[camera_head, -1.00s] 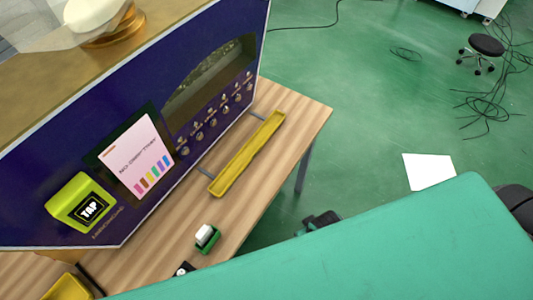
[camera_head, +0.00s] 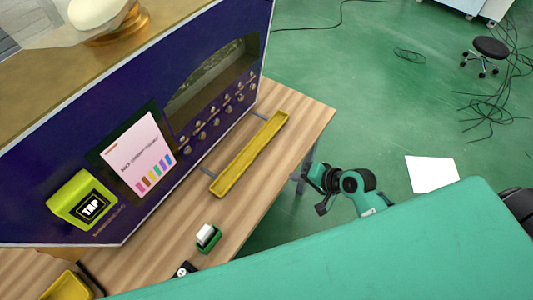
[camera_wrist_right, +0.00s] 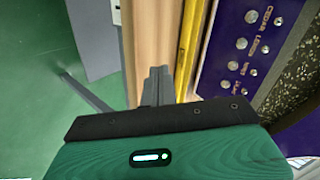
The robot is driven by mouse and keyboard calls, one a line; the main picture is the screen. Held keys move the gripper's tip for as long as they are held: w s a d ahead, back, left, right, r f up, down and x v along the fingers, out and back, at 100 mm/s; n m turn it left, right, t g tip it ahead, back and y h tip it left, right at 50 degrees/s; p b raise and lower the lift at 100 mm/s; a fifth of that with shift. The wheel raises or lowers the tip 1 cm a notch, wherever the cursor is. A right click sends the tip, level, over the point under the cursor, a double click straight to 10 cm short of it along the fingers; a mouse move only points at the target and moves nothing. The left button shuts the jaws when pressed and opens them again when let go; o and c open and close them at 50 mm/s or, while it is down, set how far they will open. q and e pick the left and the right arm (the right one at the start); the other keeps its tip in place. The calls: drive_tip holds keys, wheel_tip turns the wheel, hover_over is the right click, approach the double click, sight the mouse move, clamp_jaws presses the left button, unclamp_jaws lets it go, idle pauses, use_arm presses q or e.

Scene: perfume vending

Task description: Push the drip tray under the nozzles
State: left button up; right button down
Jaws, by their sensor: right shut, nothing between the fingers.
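The long yellow drip tray (camera_head: 250,155) lies on the wooden table in front of the purple machine, with a strip of table between them. Thin grey rods link its ends toward the machine. The nozzles are not clearly seen; a dark arched window (camera_head: 208,80) opens above a row of round knobs. My right gripper (camera_head: 299,178) is at the table's outer edge, to the right of the tray and apart from it. In the wrist view its shut, empty fingers (camera_wrist_right: 157,82) point along the wood, with the tray (camera_wrist_right: 187,45) just to their right. My left gripper is not in view.
A small green holder with a white block (camera_head: 207,237) stands on the table near the tray's lower end. A yellow box (camera_head: 69,287) is at bottom left. The table (camera_head: 300,112) ends close to my right arm; green floor lies beyond.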

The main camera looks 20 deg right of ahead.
drive_tip(key=w+d+m+t, duration=0.1)
drive_tip(key=w+d+m, duration=0.1)
drive_tip(key=w+m, duration=0.15)
drive_tip(key=p, duration=0.1)
approach(259, 153)
drive_tip(key=f, duration=0.1)
drive_tip(key=w+a+f, duration=0.1)
drive_tip(key=f, duration=0.1)
drive_tip(key=shift+w+n, duration=0.15)
drive_tip(key=shift+n, duration=0.1)
drive_tip(key=shift+w+a+p, duration=0.55)
drive_tip(key=shift+w+a, duration=0.2)
drive_tip(key=shift+w, duration=0.15)
drive_tip(key=shift+w+a, duration=0.35)
drive_tip(key=shift+w, duration=0.1)
drive_tip(key=w+a, duration=0.1)
drive_tip(key=w, duration=0.1)
drive_tip(key=w+a, duration=0.4)
drive_tip(key=w, duration=0.1)
drive_tip(key=shift+a, duration=0.25)
drive_tip(key=shift+a+r, duration=0.1)
drive_tip(key=shift+w, duration=0.1)
